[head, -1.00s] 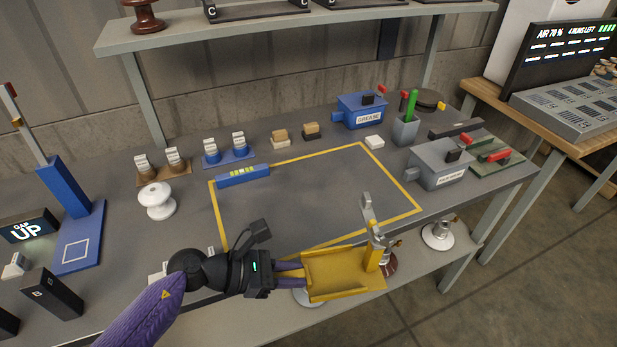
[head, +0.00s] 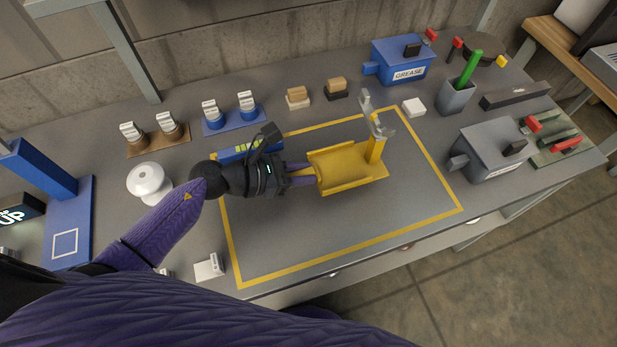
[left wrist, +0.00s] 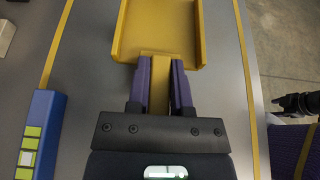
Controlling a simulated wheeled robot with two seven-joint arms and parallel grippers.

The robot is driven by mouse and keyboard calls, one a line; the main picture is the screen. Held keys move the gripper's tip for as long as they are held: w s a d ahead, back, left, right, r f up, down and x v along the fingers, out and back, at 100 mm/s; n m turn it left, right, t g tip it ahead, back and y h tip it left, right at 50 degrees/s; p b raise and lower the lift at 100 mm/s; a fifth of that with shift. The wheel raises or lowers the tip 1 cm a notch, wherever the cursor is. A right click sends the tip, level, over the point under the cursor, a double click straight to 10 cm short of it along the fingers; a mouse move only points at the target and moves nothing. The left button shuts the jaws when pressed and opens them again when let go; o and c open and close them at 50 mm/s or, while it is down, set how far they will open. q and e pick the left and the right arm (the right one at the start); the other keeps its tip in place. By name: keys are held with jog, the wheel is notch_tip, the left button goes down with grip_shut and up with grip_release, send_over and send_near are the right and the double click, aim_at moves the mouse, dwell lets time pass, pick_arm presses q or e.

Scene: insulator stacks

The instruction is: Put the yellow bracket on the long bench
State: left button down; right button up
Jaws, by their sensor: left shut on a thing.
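The yellow bracket (head: 350,172) is a shallow tray-like piece with an upright post and a grey metal hook at its right end. In the head view it is over the yellow-outlined area of the long grey bench (head: 330,240); I cannot tell whether it touches the top. My left gripper (head: 303,174) is shut on the bracket's left end. In the left wrist view the purple fingers (left wrist: 160,85) clamp a narrow yellow tab of the bracket (left wrist: 160,30). My right gripper does not show clearly; a dark gripper-like part (left wrist: 298,104) is at the right edge of the left wrist view.
A blue level-like bar (head: 248,152) lies just behind my left gripper. A white insulator (head: 149,182) stands left. The blue grease box (head: 402,62) and grey box (head: 490,150) stand at back and right. The outlined area's front is clear.

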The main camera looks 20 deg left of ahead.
aim_at(302, 190)
pick_arm(q)
notch_tip(302, 190, down, 4)
jog(key=shift+r+b, duration=0.2)
jog(key=shift+b, duration=0.55)
jog(key=shift+f, duration=0.1)
pick_arm(e)
jog(key=shift+s+d+f, duration=0.1)
jog(key=shift+d+f, duration=0.2)
jog(key=shift+f, duration=0.2)
jog(key=shift+s+d+f, duration=0.1)
jog(key=shift+d+f, duration=0.2)
jog(key=shift+f, duration=0.2)
pick_arm(q)
jog(key=c, duration=0.5)
grip_release()
jog(key=shift+a+r, duration=0.1)
jog(key=shift+r, duration=0.1)
jog(key=p+v, duration=0.1)
jog(key=v, duration=1)
jog(key=shift+s+a+p, duration=0.25)
jog(key=shift+s+p, duration=0.05)
pick_arm(e)
jog(key=shift+w+a+r, duration=0.35)
jog(key=shift+a+r, duration=0.2)
jog(key=shift+r, duration=0.25)
